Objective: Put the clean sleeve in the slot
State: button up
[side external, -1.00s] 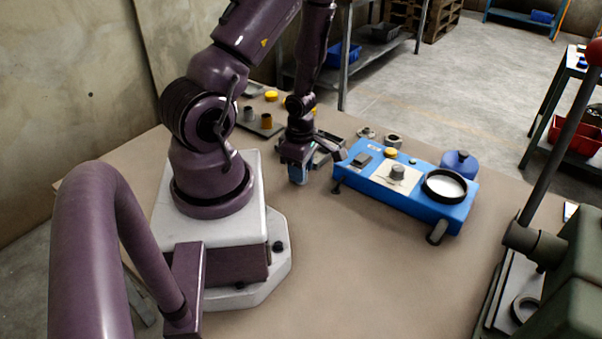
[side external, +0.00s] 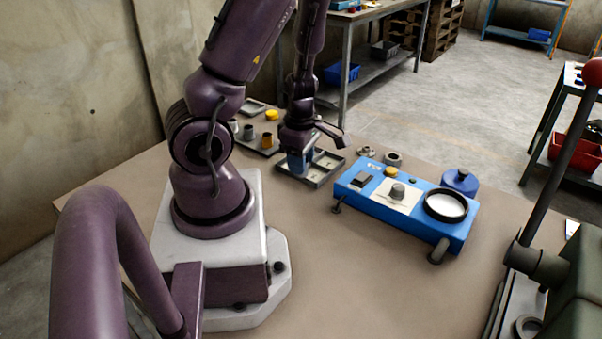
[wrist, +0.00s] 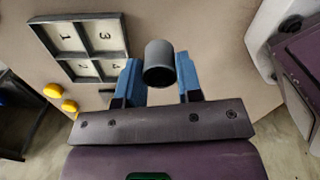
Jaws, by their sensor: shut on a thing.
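My gripper (wrist: 159,80) is shut on a dark grey cylindrical sleeve (wrist: 159,60) in the wrist view. The sleeve sits between the blue fingers, its round open end facing the camera. A grey tray (wrist: 128,36) with compartments numbered 1 to 4 lies left of the sleeve, with 3 and 4 nearest it. In the side view my gripper (side external: 297,163) is in front of part of the tray (side external: 322,181). The held sleeve is not clearly visible there. I cannot tell its height above the tray or whether it is clean.
A dark holder (side external: 262,152) with upright grey and orange cylinders stands left of the tray. The blue machine (side external: 362,203) with a black ring stands to the right. Metal rings (side external: 393,159) and a blue container (side external: 460,181) are behind it.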

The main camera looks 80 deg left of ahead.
jog(key=shift+r, duration=0.8)
jog(key=shift+s+a, duration=0.25)
jog(key=shift+s, duration=0.05)
jog(key=w+a+f, duration=0.1)
jog(key=a, duration=0.1)
jog(key=w+a+f, duration=0.2)
jog(key=a, duration=0.1)
jog(key=w+a+f, duration=0.2)
jog(key=shift+a, duration=0.3)
jog(key=shift+f, duration=1.9)
jog(key=shift+f, duration=0.1)
